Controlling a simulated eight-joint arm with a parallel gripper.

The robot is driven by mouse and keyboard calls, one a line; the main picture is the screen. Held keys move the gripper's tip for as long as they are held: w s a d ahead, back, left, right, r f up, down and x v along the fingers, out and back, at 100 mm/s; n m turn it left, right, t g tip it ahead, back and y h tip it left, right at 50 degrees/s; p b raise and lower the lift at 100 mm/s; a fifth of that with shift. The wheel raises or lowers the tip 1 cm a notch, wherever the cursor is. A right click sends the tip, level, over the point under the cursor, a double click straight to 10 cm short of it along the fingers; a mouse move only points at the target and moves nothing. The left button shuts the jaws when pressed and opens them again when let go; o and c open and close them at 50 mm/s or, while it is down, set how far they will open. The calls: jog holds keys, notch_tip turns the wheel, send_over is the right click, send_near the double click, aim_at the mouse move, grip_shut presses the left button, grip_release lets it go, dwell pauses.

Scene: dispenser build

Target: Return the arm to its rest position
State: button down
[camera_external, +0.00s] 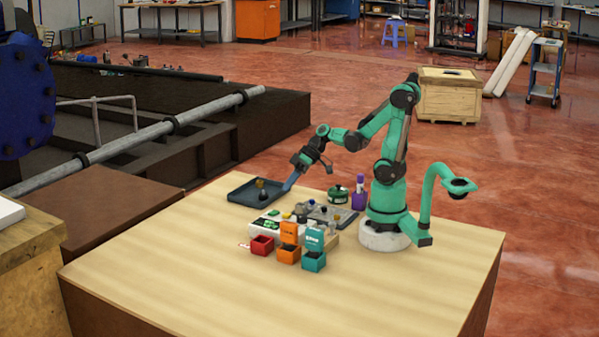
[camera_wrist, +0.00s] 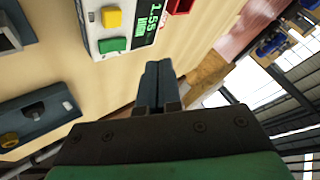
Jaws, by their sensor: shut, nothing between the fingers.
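My arm is green and black and stands on a round pale base at the right of the wooden table (camera_external: 170,290). My gripper (camera_external: 289,186) reaches left and down in the external view, with its tip beside the right edge of a dark tray (camera_external: 240,203). In the wrist view my gripper (camera_wrist: 157,75) shows its two fingers pressed together with nothing between them. I cannot tell whether the fingertips touch the tray.
A dark, yellowish object (camera_external: 261,190) stands in the tray. Red (camera_external: 262,245), orange (camera_external: 288,254) and teal (camera_external: 313,262) bins stand at the front. A device with a green display (camera_wrist: 135,30), a green round container (camera_external: 338,194) and a purple bottle (camera_external: 359,190) are nearby. The table's front left is clear.

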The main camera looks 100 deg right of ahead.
jog(key=a, duration=0.2)
jog(key=w+a+n+g+h, duration=0.1)
jog(key=a, duration=0.1)
jog(key=a+n+g, duration=0.1)
jog(key=a, duration=0.1)
jog(key=shift+w+a, duration=0.3)
jog(key=shift+w, duration=0.05)
jog(key=a+r+n+h, duration=0.2)
jog(key=a, duration=0.3)
jog(key=shift+w+a+r+n+t, duration=0.25)
jog(key=shift+w+a+n+t, duration=0.05)
jog(key=shift+w+n, duration=0.1)
jog(key=d+r+m+g, duration=0.2)
jog(key=d+m, duration=0.4)
jog(key=m, duration=0.7)
jog(key=s+d+r+m+g, duration=0.1)
jog(key=d+r+m+g, duration=0.2)
jog(key=m, duration=1.1)
jog(key=d+g, duration=0.2)
jog(key=d, duration=0.1)
jog(key=shift+s+r, duration=0.15)
jog(key=shift+s, duration=0.15)
